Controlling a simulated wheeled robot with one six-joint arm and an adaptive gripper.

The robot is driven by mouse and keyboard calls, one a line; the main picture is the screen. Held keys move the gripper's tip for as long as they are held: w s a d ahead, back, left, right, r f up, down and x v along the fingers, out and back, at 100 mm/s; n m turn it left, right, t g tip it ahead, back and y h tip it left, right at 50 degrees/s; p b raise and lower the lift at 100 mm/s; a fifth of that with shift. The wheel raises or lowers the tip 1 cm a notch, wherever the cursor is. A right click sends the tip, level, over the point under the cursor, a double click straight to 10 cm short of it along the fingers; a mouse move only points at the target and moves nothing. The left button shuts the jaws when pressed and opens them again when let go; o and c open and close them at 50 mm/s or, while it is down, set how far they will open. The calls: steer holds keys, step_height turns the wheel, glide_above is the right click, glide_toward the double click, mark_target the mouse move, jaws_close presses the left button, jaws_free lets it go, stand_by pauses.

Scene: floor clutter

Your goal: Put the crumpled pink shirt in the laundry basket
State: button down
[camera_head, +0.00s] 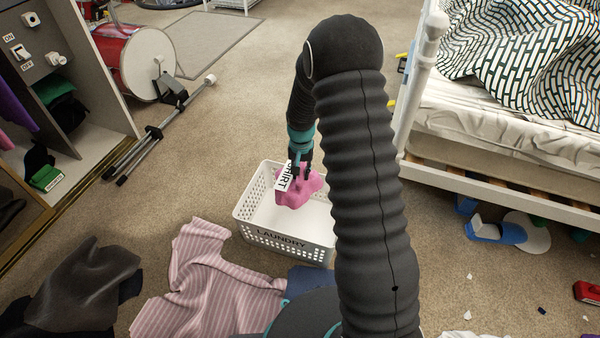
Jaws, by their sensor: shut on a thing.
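The crumpled pink shirt (296,190) carries a white tag that reads SHIRT. My gripper (301,170) is shut on the pink shirt, pointing down. The white laundry basket (252,228), labelled LAUNDRY, stands on the carpet, and the shirt shows over its opening. I cannot tell whether the shirt hangs above the basket floor or touches it. My arm hides the right side of the basket.
A striped pink cloth (200,285) and a dark cloth (90,285) lie on the floor at the lower left. An open cabinet (90,120) stands left, a bed (500,150) right. Blue and white items (497,230) lie near the bed. Carpet behind the basket is clear.

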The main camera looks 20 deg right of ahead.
steer(key=shift+f, duration=0.1)
step_height(320, 180, down, 10)
steer(key=b, duration=0.7)
glide_above(300, 219)
steer(key=shift+f, duration=5)
steer(key=c, duration=0.9)
jaws_free()
steer(key=shift+r, duration=0.1)
step_height(300, 219, up, 12)
